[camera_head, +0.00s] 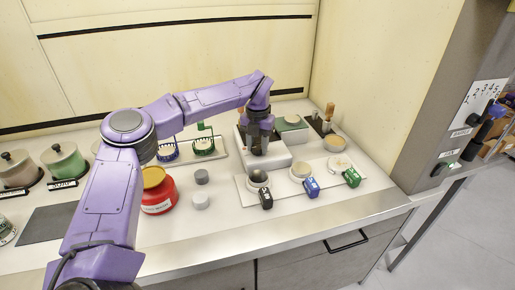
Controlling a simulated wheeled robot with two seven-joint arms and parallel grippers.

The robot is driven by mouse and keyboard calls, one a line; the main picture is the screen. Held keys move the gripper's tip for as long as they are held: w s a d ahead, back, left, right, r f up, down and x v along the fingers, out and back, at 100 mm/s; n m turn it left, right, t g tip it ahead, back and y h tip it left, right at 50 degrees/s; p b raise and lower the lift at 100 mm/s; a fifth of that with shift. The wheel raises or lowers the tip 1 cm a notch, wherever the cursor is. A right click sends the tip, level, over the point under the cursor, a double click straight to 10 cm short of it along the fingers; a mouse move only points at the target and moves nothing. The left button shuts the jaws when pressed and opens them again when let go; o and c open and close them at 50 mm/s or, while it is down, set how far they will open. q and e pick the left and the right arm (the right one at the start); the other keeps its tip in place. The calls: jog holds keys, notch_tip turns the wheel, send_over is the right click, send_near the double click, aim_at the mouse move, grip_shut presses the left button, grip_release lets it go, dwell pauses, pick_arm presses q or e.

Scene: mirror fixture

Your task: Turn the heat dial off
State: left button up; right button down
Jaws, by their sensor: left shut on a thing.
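A white box-shaped unit (276,159), which looks like the heater, stands on the counter right of centre. My left arm reaches across from the left, and my left gripper (259,149) points down at this unit. Its fingers are shut on a small part there, which looks like the heat dial. The fingers hide this part, so its setting cannot be read. My right gripper is not in view.
A white tray (243,193) with small bowls and black, blue and green tags lies in front of the unit. Lidded pots (63,160) stand far left. A numbered wall panel (482,97) is at right.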

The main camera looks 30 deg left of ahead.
aim_at(257, 147)
pick_arm(q)
jog(key=shift+w+r+n, duration=0.1)
jog(key=shift+r+n, duration=0.15)
jog(key=shift+n, duration=0.05)
jog(key=o, duration=0.8)
jog(key=shift+o, duration=1.3)
jog(key=shift+s, duration=0.2)
jog(key=shift+w+r, duration=0.1)
jog(key=shift+r, duration=0.2)
notch_tip(257, 147, up, 10)
jog(key=shift+b, duration=0.45)
jog(key=shift+f, duration=0.1)
